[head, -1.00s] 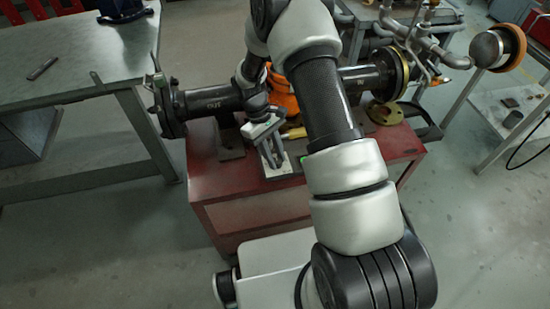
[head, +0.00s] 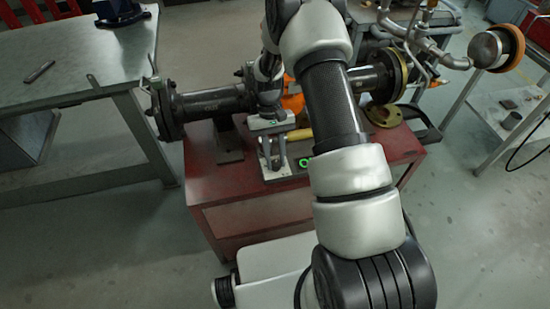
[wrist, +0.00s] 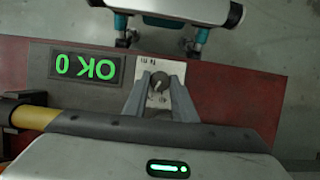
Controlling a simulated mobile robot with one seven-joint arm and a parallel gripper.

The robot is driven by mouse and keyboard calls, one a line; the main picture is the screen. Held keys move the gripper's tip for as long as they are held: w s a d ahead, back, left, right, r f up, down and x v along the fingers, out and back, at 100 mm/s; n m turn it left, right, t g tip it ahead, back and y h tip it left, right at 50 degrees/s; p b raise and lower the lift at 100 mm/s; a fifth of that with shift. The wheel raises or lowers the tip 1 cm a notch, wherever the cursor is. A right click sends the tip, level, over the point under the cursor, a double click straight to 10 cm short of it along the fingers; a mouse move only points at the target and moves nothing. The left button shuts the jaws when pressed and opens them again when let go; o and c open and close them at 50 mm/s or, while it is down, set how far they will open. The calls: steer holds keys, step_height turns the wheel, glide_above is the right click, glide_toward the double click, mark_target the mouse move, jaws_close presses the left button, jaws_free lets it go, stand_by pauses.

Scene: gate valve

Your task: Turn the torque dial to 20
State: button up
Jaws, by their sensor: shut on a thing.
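The torque dial (wrist: 158,82) is a small dark round knob with a light pointer mark, on a white plate (wrist: 148,70) with small print. My gripper (wrist: 158,79) has its two grey fingers on either side of the knob and is shut on it. In the head view my gripper (head: 272,165) points down at the white plate on the red cart, and it hides the knob there. A black display (wrist: 87,66) beside the plate shows green characters, upside down, that look like "OK 0". The dial's scale numbers are too small to read.
The red cart (head: 245,190) carries a dark flanged pipe valve (head: 210,102) behind my gripper. A yellow handle (head: 299,135) lies close to my gripper. A brass flange (head: 384,115) lies at the right. A metal table (head: 60,75) stands at the left.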

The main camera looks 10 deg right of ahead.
stand_by(0.3)
steer(key=o, duration=1)
steer(key=shift+o, duration=0.2)
steer(key=shift+w+r, duration=0.1)
steer(key=shift+r, duration=0.05)
steer(key=p+v, duration=0.1)
steer(key=v, duration=1)
steer(key=shift+r, duration=0.4)
